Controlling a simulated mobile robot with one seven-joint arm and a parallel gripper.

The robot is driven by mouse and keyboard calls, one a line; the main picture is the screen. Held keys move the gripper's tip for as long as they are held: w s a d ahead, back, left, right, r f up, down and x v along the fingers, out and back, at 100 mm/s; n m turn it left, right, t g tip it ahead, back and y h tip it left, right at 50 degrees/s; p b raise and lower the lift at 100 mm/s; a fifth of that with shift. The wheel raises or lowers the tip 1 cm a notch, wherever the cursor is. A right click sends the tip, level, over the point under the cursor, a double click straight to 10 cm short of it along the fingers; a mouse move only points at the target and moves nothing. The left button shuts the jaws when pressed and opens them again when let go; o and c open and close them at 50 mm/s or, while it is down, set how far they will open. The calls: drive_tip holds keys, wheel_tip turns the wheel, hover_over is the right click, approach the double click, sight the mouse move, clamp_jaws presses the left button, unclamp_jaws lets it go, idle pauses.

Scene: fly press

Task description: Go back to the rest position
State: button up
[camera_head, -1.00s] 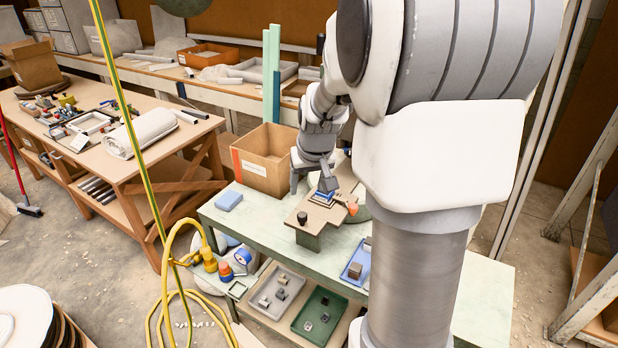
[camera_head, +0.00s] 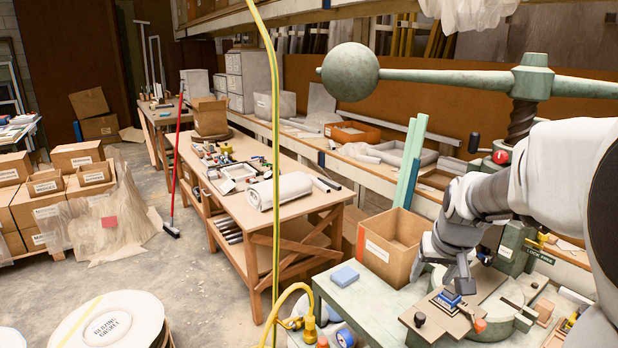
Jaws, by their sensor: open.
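My gripper (camera_head: 447,277) is at the lower right, above the fly press bench (camera_head: 350,307). It points down, open, with nothing seen between its fingers. Just below it, a small blue piece (camera_head: 452,297) sits on the brown plate (camera_head: 428,322) in front of the press. I cannot tell whether the fingers touch the piece. The green fly press (camera_head: 531,84) stands behind my arm, with its long bar and ball weight (camera_head: 350,72) reaching left. My arm hides part of the press.
An open cardboard box (camera_head: 385,262) stands close to the left of my gripper. A blue block (camera_head: 344,276) lies on the bench. A yellow-green hose (camera_head: 275,170) hangs in front. A wooden workbench (camera_head: 250,205) with tools stands at the left, with clear floor (camera_head: 185,265) beside it.

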drive_tip(key=s+a+r+n+t, duration=0.1)
drive_tip(key=s+a+r, duration=0.5)
drive_tip(key=a, duration=0.1)
drive_tip(key=s+a, duration=0.3)
drive_tip(key=s, duration=0.4)
drive_tip(key=s+a+n+y, duration=0.1)
drive_tip(key=s+a, duration=0.2)
drive_tip(key=s, duration=0.4)
drive_tip(key=shift+f+n, duration=0.3)
